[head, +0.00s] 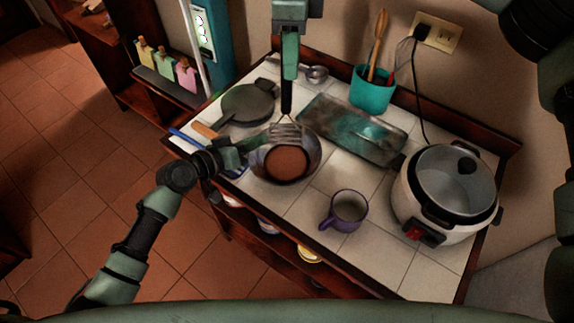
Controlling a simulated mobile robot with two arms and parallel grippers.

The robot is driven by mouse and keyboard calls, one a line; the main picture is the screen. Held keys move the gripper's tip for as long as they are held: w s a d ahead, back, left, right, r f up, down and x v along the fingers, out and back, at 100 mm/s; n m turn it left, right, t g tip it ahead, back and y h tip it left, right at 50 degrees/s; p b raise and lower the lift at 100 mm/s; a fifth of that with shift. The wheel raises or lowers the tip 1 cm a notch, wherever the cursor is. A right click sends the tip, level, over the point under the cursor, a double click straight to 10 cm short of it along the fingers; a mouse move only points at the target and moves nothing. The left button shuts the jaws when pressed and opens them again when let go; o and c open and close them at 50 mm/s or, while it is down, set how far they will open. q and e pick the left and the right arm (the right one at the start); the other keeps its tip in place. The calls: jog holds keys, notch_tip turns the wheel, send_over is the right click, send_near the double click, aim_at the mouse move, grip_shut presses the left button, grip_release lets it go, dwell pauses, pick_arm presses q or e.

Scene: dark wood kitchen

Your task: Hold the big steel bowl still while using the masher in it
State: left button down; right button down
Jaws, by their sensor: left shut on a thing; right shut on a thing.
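The big steel bowl (312,150) stands on the white tiled counter and has a flat brown content in its bottom. My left gripper (238,158) is at the bowl's left side, shut on its rim. The masher (287,128) is upright over the bowl, its wire head at the far part of the bowl opening. My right gripper (289,35) comes down from the top and is shut on the masher's dark handle. I cannot tell whether the masher head touches the brown content.
A dark tray (352,130) lies right of the bowl, with a teal utensil pot (373,88) behind it. A purple mug (345,210) and a rice cooker (448,190) stand to the right. A dark round pan (247,104) lies behind left. Bare tiles show in front of the bowl.

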pick_arm(q)
jog(key=shift+f, duration=0.1)
pick_arm(e)
notch_tip(320, 180, up, 4)
dwell(0.7)
dwell(0.4)
pick_arm(q)
jog(key=c, duration=1.5)
grip_release()
jog(key=shift+o, duration=0.2)
